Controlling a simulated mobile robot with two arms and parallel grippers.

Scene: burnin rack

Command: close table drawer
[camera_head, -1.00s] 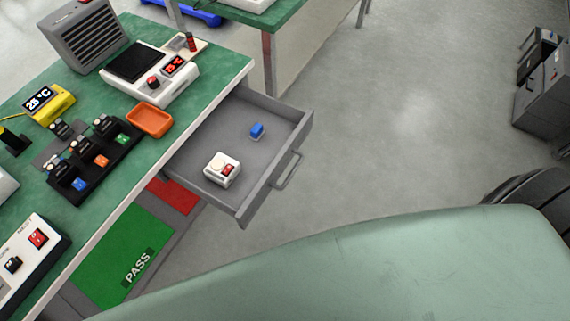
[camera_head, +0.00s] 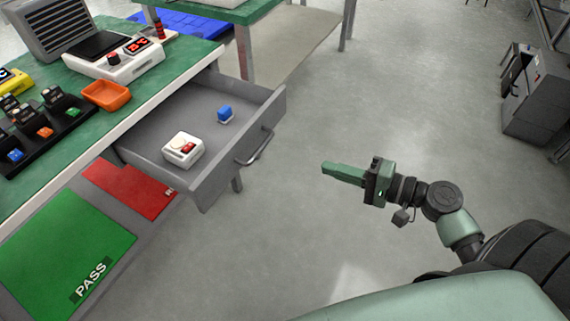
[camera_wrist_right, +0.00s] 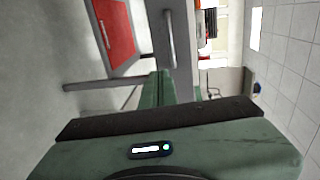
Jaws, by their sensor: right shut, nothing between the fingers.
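The grey table drawer (camera_head: 235,160) is pulled out from under the green-topped table (camera_head: 165,68) in the head view. A white device with a red button (camera_head: 183,149) and a small blue block (camera_head: 225,114) lie inside it. Its bar handle (camera_head: 255,147) is on the front face. My right gripper (camera_head: 326,167) is shut and empty, to the right of the handle and apart from it. In the right wrist view, the closed fingers (camera_wrist_right: 158,82) point toward the drawer front (camera_wrist_right: 181,60) and handle (camera_wrist_right: 169,38). My left gripper is out of view.
An orange tray (camera_head: 106,96), a white instrument (camera_head: 115,59) and a black rack with coloured blocks (camera_head: 45,130) stand on the table. Red (camera_head: 130,187) and green (camera_head: 65,250) floor areas lie below.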

